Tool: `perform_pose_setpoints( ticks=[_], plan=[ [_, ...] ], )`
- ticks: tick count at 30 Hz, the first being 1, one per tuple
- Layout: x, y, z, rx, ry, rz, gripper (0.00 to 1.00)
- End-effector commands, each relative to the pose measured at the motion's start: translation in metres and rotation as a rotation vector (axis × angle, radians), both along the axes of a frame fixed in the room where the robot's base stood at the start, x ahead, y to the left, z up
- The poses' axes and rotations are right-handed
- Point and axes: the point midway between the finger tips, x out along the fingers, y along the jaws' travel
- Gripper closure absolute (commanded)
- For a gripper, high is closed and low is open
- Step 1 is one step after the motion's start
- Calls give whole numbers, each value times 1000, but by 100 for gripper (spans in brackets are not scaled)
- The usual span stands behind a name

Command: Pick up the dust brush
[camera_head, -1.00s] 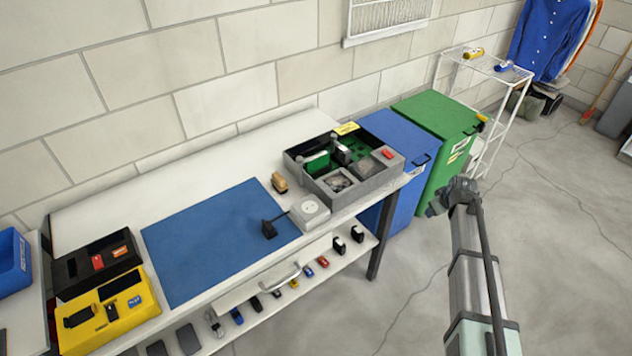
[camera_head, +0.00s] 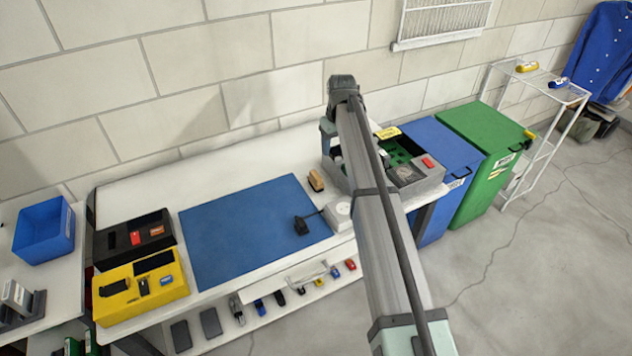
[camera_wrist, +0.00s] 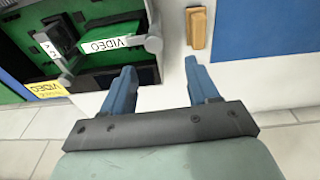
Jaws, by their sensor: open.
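The dust brush (camera_head: 316,181) is a small tan, wooden-looking block on the white bench, between the blue mat and the grey box. In the wrist view the dust brush (camera_wrist: 197,32) lies beyond my right fingertip, apart from it. My gripper (camera_wrist: 160,67) shows two blue fingers spread apart with nothing between them. It is above the bench, beside the grey box. In the head view my arm hides most of my gripper.
A grey compartment box (camera_head: 418,178) with a green inside stands close to the brush. A blue mat (camera_head: 250,235), a black plug-like item (camera_head: 301,226) and a white round-topped unit (camera_head: 340,212) lie nearby. Black (camera_head: 155,240) and yellow (camera_head: 170,287) trays stand at left.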

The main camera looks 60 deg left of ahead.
Motion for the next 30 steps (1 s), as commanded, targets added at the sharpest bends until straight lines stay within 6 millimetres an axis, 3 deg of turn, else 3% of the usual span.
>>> perform_pose_setpoints(
  ticks=[3,9,17,25,30],
  plan=[
    [-38,14,5,-66,19,-9,40],
    [-66,18,7,-122,29,-23,40],
    [-68,16,-14,-129,31,-24,40],
    [-68,16,-60,-127,30,-24,40],
    [-67,16,-77,-126,30,-24,40]
  ],
)
